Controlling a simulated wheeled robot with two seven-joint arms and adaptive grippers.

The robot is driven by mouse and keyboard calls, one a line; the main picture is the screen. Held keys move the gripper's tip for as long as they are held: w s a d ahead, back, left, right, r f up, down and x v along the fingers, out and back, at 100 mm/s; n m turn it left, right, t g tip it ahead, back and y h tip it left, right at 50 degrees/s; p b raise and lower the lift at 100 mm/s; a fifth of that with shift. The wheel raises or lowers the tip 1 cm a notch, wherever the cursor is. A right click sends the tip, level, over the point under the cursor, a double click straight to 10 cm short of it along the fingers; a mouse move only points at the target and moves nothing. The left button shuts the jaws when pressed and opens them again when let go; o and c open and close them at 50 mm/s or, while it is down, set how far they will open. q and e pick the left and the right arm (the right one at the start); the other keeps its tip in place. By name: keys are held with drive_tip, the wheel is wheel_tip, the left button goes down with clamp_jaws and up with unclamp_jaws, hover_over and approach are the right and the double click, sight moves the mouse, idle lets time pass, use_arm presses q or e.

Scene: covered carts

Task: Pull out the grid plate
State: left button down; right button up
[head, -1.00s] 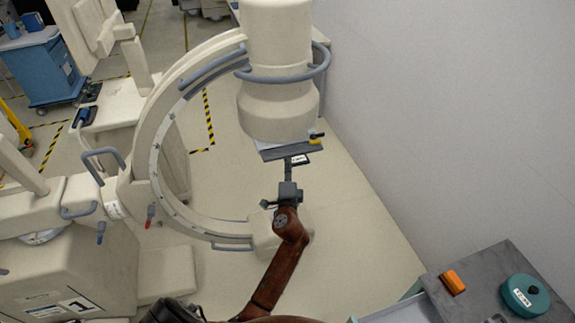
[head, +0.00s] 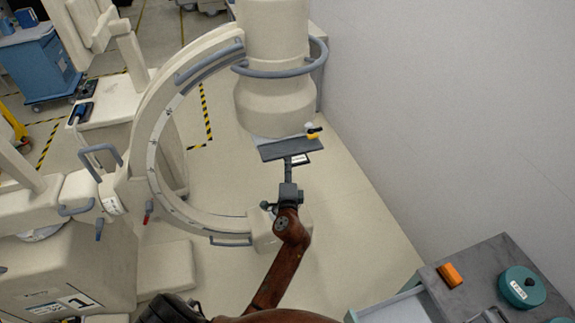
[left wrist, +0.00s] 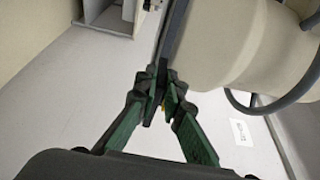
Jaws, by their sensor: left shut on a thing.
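The grid plate (head: 291,149) is a flat dark grey plate at the underside of the large cream cylinder (head: 274,75) of the C-shaped machine. A narrow dark handle runs from the plate toward me. My left gripper (head: 288,183) is shut on this handle, below the plate in the head view. In the left wrist view the green-and-black fingers (left wrist: 162,92) meet on the handle, and the plate (left wrist: 174,35) shows as a dark strip beyond them. More of the plate's flat face shows clear of the cylinder. My right gripper is not in view.
The cream C-arm (head: 155,165) curves around on the left, with a grey-blue rail (head: 317,62) circling the cylinder. A small yellow-and-black knob (head: 313,133) is beside the plate. A cart (head: 480,265) with an orange block and green round container stands lower right. Floor right of the gripper is clear.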

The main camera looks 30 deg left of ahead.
use_arm(q)
drive_tip(key=shift+s+d, duration=0.4)
drive_tip(key=shift+d, duration=0.05)
drive_tip(key=shift+s+d, duration=0.45)
drive_tip(key=shift+d, duration=0.15)
drive_tip(key=shift+s+d, duration=0.45)
drive_tip(key=shift+d, duration=0.05)
drive_tip(key=shift+s+d, duration=0.25)
drive_tip(key=shift+d, duration=0.05)
